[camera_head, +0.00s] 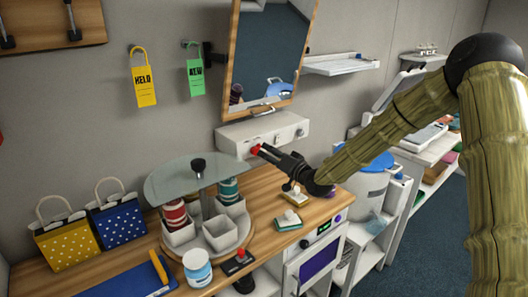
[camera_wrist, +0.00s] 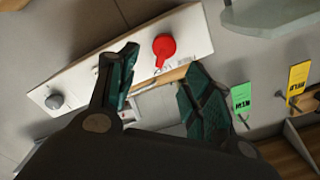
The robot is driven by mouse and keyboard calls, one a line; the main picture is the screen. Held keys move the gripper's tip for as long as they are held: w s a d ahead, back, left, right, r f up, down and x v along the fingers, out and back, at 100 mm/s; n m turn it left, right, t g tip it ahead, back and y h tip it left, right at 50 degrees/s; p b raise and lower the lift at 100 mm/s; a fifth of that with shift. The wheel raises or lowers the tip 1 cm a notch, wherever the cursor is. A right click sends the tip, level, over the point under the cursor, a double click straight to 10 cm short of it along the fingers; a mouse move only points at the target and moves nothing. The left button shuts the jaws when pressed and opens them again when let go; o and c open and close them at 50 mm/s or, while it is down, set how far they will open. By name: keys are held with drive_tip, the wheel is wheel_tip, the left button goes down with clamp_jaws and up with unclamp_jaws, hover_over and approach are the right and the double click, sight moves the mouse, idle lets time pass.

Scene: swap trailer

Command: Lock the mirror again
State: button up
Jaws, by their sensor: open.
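The wood-framed mirror (camera_head: 270,55) hangs on the wall, tilted in the picture, with a small metal handle (camera_head: 262,110) at its bottom edge. Below it is a white box (camera_head: 285,130), which also shows in the wrist view (camera_wrist: 100,75). A red knob (camera_wrist: 164,48) with a pointed lever and a grey knob (camera_wrist: 54,101) sit on its face. My gripper (camera_head: 266,151) is in front of the box at the red knob. In the wrist view its fingers (camera_wrist: 162,65) are apart, with the red knob showing between their tips. I cannot tell whether they touch it.
A glass-topped round stand (camera_head: 190,180) with cups and spools is left of my gripper. Yellow (camera_head: 145,78) and green (camera_head: 195,75) tags hang on the wall. Small pads (camera_head: 289,220) lie on the wooden counter below. A wall shelf (camera_head: 340,65) is at the right.

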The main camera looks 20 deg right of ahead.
drive_tip(key=v, duration=0.6)
drive_tip(key=shift+s, duration=0.25)
drive_tip(key=shift+d, duration=0.1)
